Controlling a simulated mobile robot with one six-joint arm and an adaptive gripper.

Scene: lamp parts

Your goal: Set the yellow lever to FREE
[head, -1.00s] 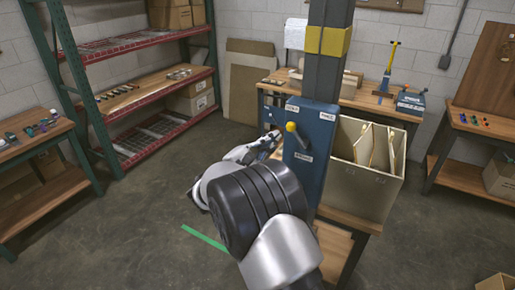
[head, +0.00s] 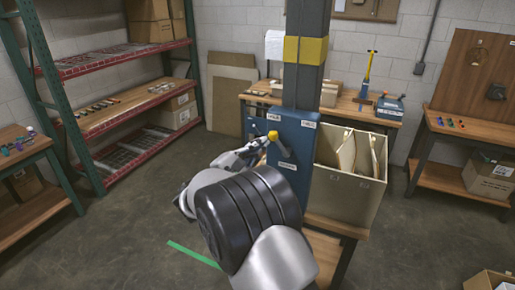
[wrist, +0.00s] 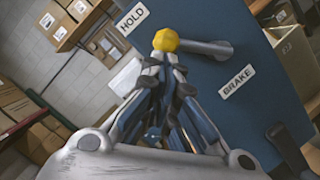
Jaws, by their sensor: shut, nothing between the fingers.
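The yellow lever is a ball knob (head: 273,135) on a grey arm, mounted on a blue panel (head: 299,140) on the post. In the wrist view the knob (wrist: 166,40) is at top centre and the grey arm (wrist: 205,47) runs right to its pivot. The lever points roughly toward the HOLD label (wrist: 132,18); the BRAKE label (wrist: 237,82) is below right of the pivot. A label (head: 308,124) at the panel's upper right is too small to read. My gripper (wrist: 165,62) is shut and empty, its tips right at the knob; contact is unclear.
A bin of boards (head: 348,178) stands right of the panel. A workbench (head: 385,110) is behind the post, and a red-edged shelf rack (head: 120,105) is at left. The floor (head: 110,245) at lower left is open, with a green strip (head: 193,255).

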